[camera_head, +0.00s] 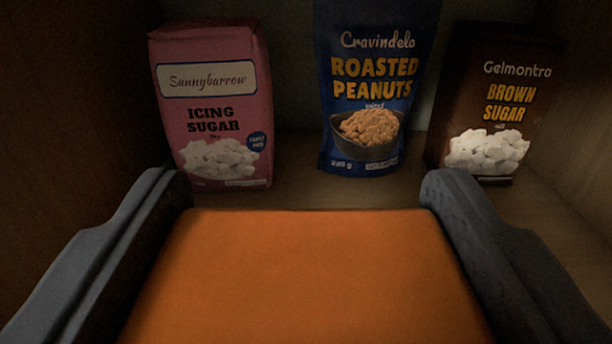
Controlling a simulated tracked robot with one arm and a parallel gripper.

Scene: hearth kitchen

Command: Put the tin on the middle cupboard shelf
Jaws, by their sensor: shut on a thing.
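An orange, flat-topped thing, which I take to be the tin (310,275), fills the lower middle of the view between the two dark fingers of my gripper (312,195). My gripper is shut on it, one finger along each side. Only its plain orange top shows; its sides and base are hidden. The tin is inside or at the mouth of a dim cupboard compartment, over or on its wooden shelf (300,170). I cannot tell whether it touches the shelf, or which shelf this is.
A pink icing sugar bag (212,110) stands at the back left, a blue roasted peanuts pouch (372,100) at the back centre, and a brown sugar box (490,105) at the back right. Side walls close in left and right. Some bare shelf shows in front of the packets.

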